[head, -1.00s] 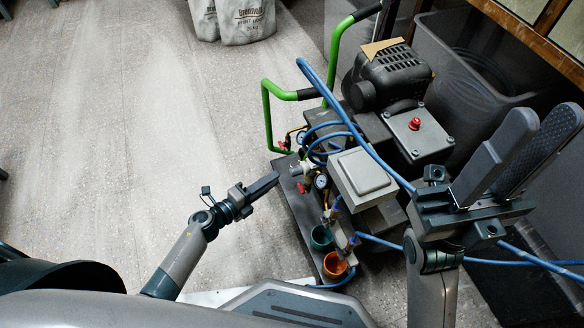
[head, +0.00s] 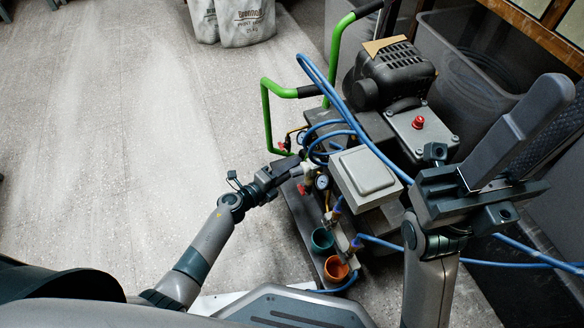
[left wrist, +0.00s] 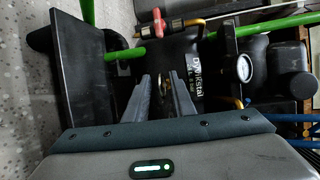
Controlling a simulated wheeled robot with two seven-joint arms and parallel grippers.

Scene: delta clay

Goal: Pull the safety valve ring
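The compressor's black tank (left wrist: 205,60) fills the middle of the left wrist view. I cannot make out the safety valve ring for sure in either view. A red handle (left wrist: 158,22) and a brass fitting (left wrist: 190,21) sit on top of the tank. A round gauge (left wrist: 244,68) stands to the right. My left gripper (head: 290,166) is at the near side of the compressor, beside the gauges. In the left wrist view its fingers (left wrist: 163,85) are apart with nothing between them, in front of the tank. My right gripper (head: 560,95) is raised at the right, empty, its fingers seemingly apart.
The compressor has green handle bars (head: 267,115), blue hoses (head: 330,90), a grey box (head: 363,174) and a red button (head: 417,122). A teal cup (head: 321,238) and an orange cup (head: 335,267) are in front. White sacks (head: 246,20) stand behind; the left floor is clear.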

